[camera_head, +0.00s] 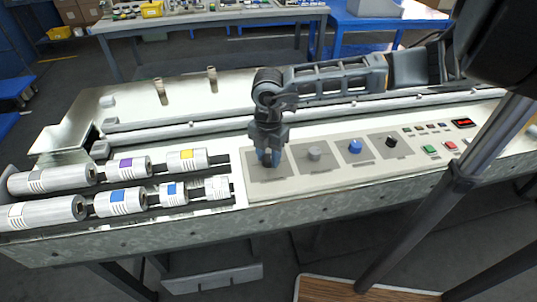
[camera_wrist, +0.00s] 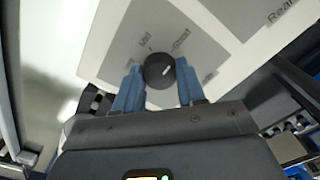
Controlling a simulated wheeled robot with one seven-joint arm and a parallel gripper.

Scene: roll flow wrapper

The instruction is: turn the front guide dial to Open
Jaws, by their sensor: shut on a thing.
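The front guide dial (camera_wrist: 157,68) is a dark round knob with a short white mark, in the middle of a grey label plate (camera_wrist: 204,45). The mark lies right of the knob's centre. Words are printed around the knob, one seems to read "Mid"; the others are too blurred to read surely. My gripper (camera_head: 268,160) is over the leftmost plate of the control panel, pointing down. In the wrist view its two blue fingers stand on either side of the dial, shut on it.
To the right on the panel are a grey knob (camera_head: 314,153), a blue knob (camera_head: 354,146) and a black knob (camera_head: 391,141), then green and red buttons (camera_head: 450,145). Several rolls with coloured labels (camera_head: 121,202) lie left of the panel. A metal rail (camera_head: 200,124) runs behind.

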